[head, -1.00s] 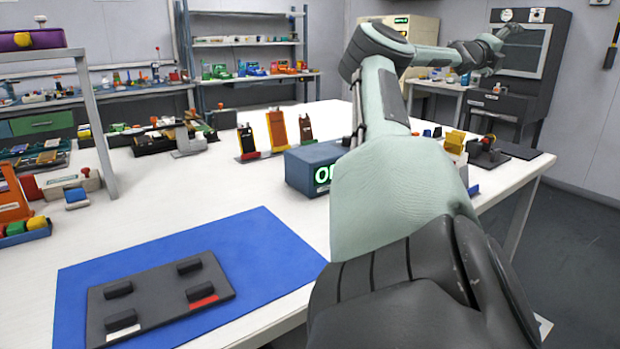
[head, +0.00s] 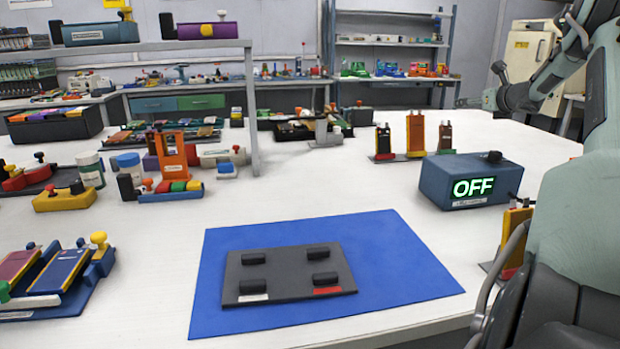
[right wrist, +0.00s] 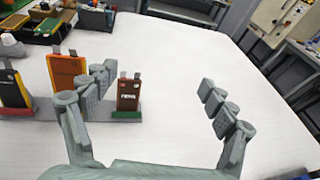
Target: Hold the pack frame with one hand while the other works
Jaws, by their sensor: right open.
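The pack frame (head: 292,272) is a dark grey plate with black blocks and a white and a red label. It lies flat on a blue mat (head: 400,275), with no gripper on it. Three pouch cells stand in a rack in the head view: a dark and yellow one (head: 383,140), an orange one (head: 415,132) and a brown one (head: 445,136). My right gripper (right wrist: 158,80) is open and empty; in its wrist view the brown cell (right wrist: 128,95) shows beside the left finger, and the orange cell (right wrist: 66,72) is further left. My left gripper is not in view.
A blue box (head: 470,180) reading OFF stands right of the mat. An orange stand (head: 172,152) and a yellow-and-blue fixture (head: 60,272) are on the left. A grey shelf (head: 250,110) rises behind.

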